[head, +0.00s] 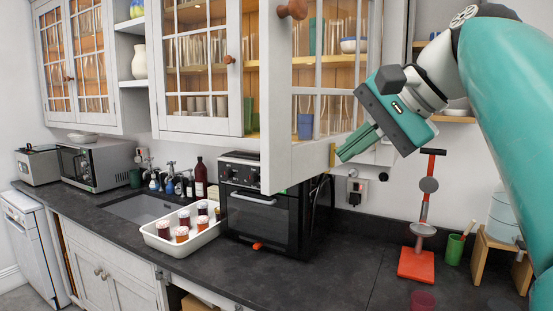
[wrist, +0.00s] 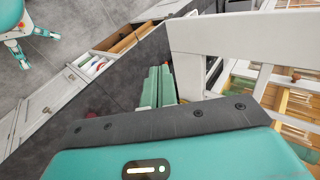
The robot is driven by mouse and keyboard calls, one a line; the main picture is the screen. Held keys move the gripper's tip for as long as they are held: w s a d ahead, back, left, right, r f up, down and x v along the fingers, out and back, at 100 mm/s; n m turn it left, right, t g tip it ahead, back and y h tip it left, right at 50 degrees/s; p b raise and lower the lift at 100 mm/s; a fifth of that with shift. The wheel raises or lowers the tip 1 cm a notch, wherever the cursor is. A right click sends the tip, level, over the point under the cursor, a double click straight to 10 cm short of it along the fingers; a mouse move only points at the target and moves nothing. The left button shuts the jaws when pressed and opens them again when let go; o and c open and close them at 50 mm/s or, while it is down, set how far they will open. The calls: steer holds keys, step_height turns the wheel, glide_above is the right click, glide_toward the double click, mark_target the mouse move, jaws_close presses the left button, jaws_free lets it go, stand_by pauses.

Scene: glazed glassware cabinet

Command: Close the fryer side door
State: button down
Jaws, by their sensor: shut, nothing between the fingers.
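A white glazed cabinet door (head: 276,110) stands swung out from the wall cabinet, above a black oven-like appliance (head: 262,215). A round wooden knob (head: 292,9) is on it. I cannot tell whether this appliance is the fryer. My gripper (head: 343,155) is shut and empty, in front of the door's lower right part in the head view. In the wrist view, my gripper's green fingers (wrist: 157,88) are left of the white door frame (wrist: 240,38). Whether they touch the door is unclear.
Glassware stands behind the panes. The left glazed door (head: 200,70) appears shut. On the dark counter (head: 340,265) are a white tray of jars (head: 160,240), a sink (head: 145,207), a microwave (head: 95,165) and a red stand (head: 417,264). Counter right of the appliance is partly clear.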

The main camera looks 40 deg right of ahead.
mark_target(281, 185)
steer(key=x, duration=0.3)
steer(key=w+r+x, duration=0.1)
steer(key=x, duration=0.7)
steer(key=shift+w+r, duration=0.1)
steer(key=shift+w, duration=0.2)
steer(key=shift+w+a, duration=0.15)
steer(key=shift+w, duration=0.3)
